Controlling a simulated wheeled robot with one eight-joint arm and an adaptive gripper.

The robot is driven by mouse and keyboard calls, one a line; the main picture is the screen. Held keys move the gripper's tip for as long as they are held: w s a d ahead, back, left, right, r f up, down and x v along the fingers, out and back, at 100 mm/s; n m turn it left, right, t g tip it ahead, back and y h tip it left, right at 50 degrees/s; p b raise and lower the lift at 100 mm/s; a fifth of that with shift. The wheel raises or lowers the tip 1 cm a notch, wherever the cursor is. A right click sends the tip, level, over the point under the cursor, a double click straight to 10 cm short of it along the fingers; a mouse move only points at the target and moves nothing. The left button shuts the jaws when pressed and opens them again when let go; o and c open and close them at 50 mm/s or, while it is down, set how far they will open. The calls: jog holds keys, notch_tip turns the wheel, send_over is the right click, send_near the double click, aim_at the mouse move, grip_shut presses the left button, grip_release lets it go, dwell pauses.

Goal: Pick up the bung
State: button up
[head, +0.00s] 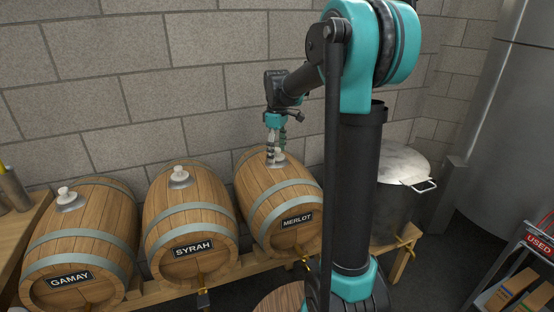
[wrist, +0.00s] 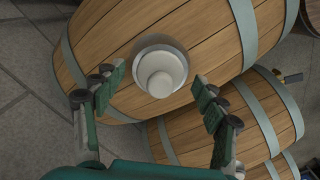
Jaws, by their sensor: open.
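Three barrels each carry a pale bung on top. The bung of the MERLOT barrel (head: 283,215) shows as a white knob (wrist: 161,75) in its round grey seat in the wrist view. In the head view this bung (head: 279,157) is partly hidden by my gripper (head: 276,152), which is right over it. In the wrist view my gripper (wrist: 158,95) is open, its two fingers apart on the left and right of the bung, with nothing between the pads. The SYRAH bung (head: 179,175) and the GAMAY bung (head: 66,195) sit in their barrels.
The SYRAH barrel (head: 188,215) and GAMAY barrel (head: 80,240) stand to the left on a wooden rack (head: 228,272). A large lidded pot (head: 396,205) is to the right. A block wall (head: 170,80) is close behind. A shelf cart (head: 535,255) is at far right.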

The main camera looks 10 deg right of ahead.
aim_at(277, 148)
jog(key=c, duration=1.2)
jog(key=shift+r, duration=0.15)
jog(key=shift+c, duration=0.2)
notch_tip(277, 148, up, 20)
